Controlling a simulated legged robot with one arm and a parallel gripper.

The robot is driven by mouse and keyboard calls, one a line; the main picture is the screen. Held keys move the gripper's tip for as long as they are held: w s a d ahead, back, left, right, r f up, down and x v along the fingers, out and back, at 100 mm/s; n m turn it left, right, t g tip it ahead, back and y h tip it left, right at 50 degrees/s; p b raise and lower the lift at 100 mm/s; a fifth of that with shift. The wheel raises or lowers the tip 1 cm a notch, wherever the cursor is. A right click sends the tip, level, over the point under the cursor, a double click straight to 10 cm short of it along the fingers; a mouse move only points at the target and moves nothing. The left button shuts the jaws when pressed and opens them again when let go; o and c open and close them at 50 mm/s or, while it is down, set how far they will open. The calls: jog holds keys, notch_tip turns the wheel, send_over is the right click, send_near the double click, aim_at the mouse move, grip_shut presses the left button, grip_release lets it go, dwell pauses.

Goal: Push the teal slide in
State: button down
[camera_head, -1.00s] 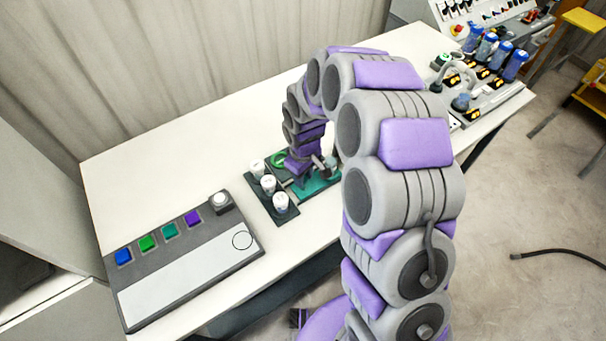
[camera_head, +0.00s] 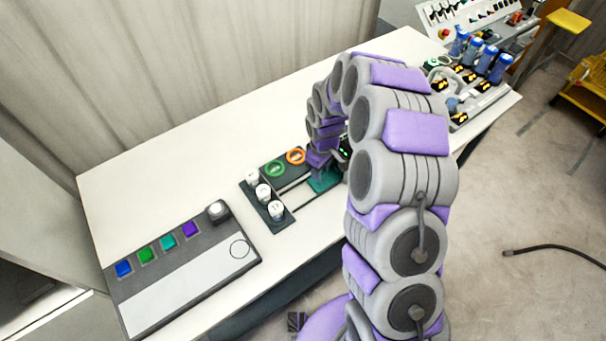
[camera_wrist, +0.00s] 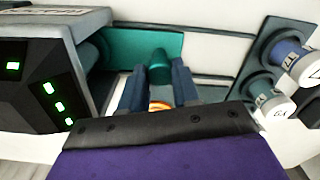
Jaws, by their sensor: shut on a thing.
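The teal slide (camera_wrist: 136,44) is a flat plate on a pale track in the wrist view. Its left end runs into the opening of a dark housing (camera_wrist: 40,85) with several green lights. My gripper (camera_wrist: 159,74) is shut on the slide's teal upright knob (camera_wrist: 160,62), one finger on each side. In the head view, part of the teal slide (camera_head: 322,181) shows below my purple wrist. My arm hides most of the housing there, and the fingertips are hard to make out.
White-capped vials (camera_head: 264,192) stand in a dark rack left of the track. A green ring (camera_head: 274,169) and an orange ring (camera_head: 296,157) lie behind it. A panel with coloured buttons (camera_head: 185,265) is at the left. Blue-topped bottles (camera_head: 475,48) stand at the far right.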

jog(key=shift+w+d+r, duration=0.1)
jog(key=shift+w+d, duration=0.4)
jog(key=shift+d, duration=0.35)
jog(key=shift+a, duration=0.15)
jog(key=c, duration=1.2)
grip_release()
jog(key=o, duration=0.4)
jog(key=shift+d, duration=0.45)
jog(key=shift+a, duration=0.15)
jog(key=shift+a, duration=0.25)
notch_tip(320, 180, up, 17)
jog(key=shift+r+p, duration=0.1)
jog(key=shift+p, duration=0.95)
